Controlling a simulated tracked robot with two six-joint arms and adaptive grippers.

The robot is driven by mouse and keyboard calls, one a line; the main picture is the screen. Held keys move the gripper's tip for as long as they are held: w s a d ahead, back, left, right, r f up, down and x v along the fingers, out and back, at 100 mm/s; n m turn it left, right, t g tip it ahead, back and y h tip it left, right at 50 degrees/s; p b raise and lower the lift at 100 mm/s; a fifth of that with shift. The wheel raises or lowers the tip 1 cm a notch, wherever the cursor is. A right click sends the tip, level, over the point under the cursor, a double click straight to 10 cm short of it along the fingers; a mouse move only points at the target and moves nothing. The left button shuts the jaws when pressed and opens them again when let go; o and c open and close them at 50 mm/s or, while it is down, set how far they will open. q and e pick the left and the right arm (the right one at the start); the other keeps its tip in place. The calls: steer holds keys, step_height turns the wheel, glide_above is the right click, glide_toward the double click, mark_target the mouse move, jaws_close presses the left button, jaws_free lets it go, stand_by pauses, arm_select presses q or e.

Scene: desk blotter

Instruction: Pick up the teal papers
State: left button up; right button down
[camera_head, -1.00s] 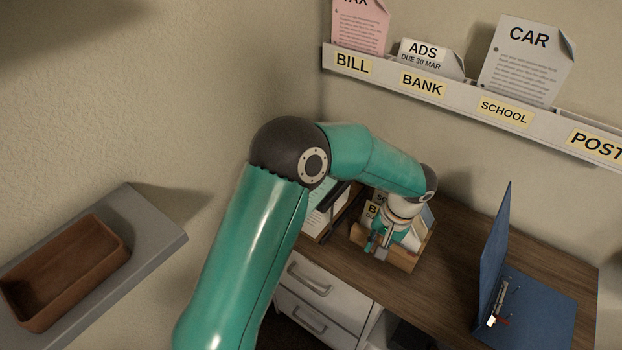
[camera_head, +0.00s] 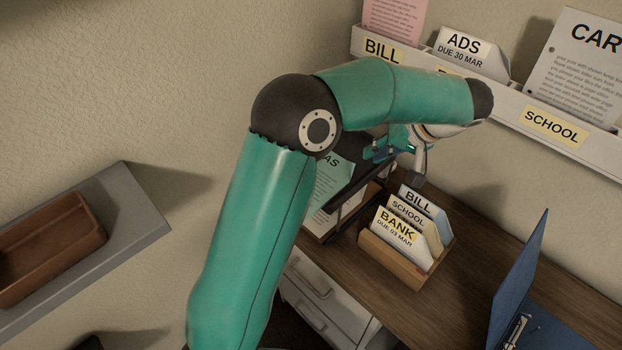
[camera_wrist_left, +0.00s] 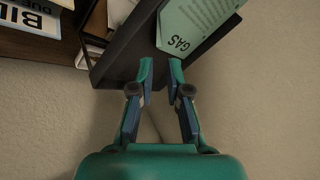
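The teal papers (camera_head: 331,188), headed GAS, lie in a black tray (camera_head: 357,193) at the back left of the desk. In the head view my left arm hides part of them. They also show at the top of the left wrist view (camera_wrist_left: 197,22), in the tray's black frame (camera_wrist_left: 128,72). My left gripper (camera_head: 382,150) is above and right of the papers in the head view. In the left wrist view its fingers (camera_wrist_left: 160,73) are apart with nothing between them, just short of the tray's edge and the papers. My right gripper is not in view.
A wooden sorter (camera_head: 397,268) with several labelled envelopes stands right of the tray. A blue binder (camera_head: 520,270) stands open further right. A wall rack (camera_head: 500,100) runs above the desk. A brown box (camera_head: 50,248) sits on a grey shelf at left.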

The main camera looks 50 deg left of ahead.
mark_target(353, 168)
arm_select(q)
steer(key=x, duration=0.3)
steer(key=shift+p+x, duration=0.5)
steer(key=shift+x, duration=2.2)
steer(key=shift+s+d+f, duration=0.1)
steer(key=shift+d, duration=0.05)
jaws_close()
